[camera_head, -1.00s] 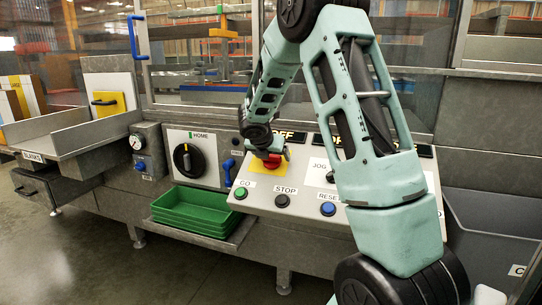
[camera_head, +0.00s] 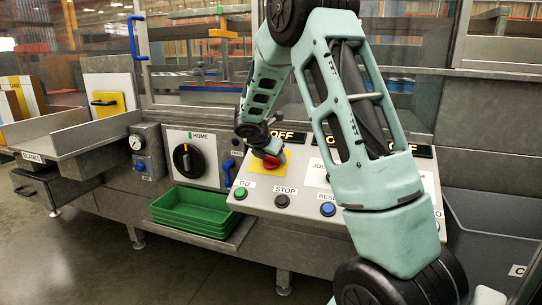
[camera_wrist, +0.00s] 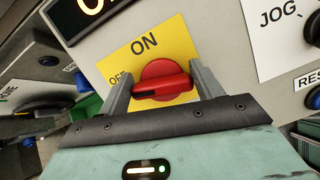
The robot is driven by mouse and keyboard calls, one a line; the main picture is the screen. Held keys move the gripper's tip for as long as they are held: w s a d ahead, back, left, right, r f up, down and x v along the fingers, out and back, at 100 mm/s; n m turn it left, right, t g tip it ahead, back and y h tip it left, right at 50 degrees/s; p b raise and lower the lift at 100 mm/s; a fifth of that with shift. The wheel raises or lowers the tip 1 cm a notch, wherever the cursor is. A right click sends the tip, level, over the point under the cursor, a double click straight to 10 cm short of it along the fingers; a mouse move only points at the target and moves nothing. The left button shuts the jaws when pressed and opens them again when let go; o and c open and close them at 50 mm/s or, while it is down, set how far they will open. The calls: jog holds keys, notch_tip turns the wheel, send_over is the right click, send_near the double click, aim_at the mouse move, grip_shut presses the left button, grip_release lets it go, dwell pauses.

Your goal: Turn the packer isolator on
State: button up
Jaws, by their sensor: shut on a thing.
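The packer isolator is a red rotary handle (camera_wrist: 162,82) on a yellow plate (camera_wrist: 140,52) marked ON at the top and OFF at the left. In the wrist view the handle lies nearly level, its dark-slotted end toward the OFF mark. My gripper (camera_wrist: 158,70) is shut on the handle, one finger at each end. In the head view the red handle (camera_head: 274,160) is partly hidden by my gripper (camera_head: 266,153), and the yellow plate (camera_head: 258,168) shows below it. A lit display (camera_head: 290,135) above the plate reads OFF.
The sloped panel also carries a green GO button (camera_head: 240,193), a black STOP button (camera_head: 282,201) and a blue reset button (camera_head: 328,209). A black HOME dial (camera_head: 187,159) and a blue handle (camera_head: 228,172) are to the left. Green trays (camera_head: 190,212) sit below.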

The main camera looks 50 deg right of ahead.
jog(key=m+g, duration=0.1)
jog(key=m, duration=0.3)
jog(key=shift+s, duration=0.1)
jog(key=m+g+p, duration=0.1)
jog(key=m, duration=0.2)
jog(key=shift+s+a+m, duration=0.1)
jog(key=shift+m, duration=0.3)
jog(key=m+y+p, duration=0.1)
jog(key=m+p, duration=0.1)
jog(key=m, duration=0.2)
jog(key=shift+s+g, duration=0.1)
jog(key=shift+g, duration=0.3)
jog(key=shift+a+f+m+y+p, duration=0.15)
jog(key=shift+m+y+p, duration=0.4)
jog(key=shift+m, duration=1.25)
jog(key=o, duration=1)
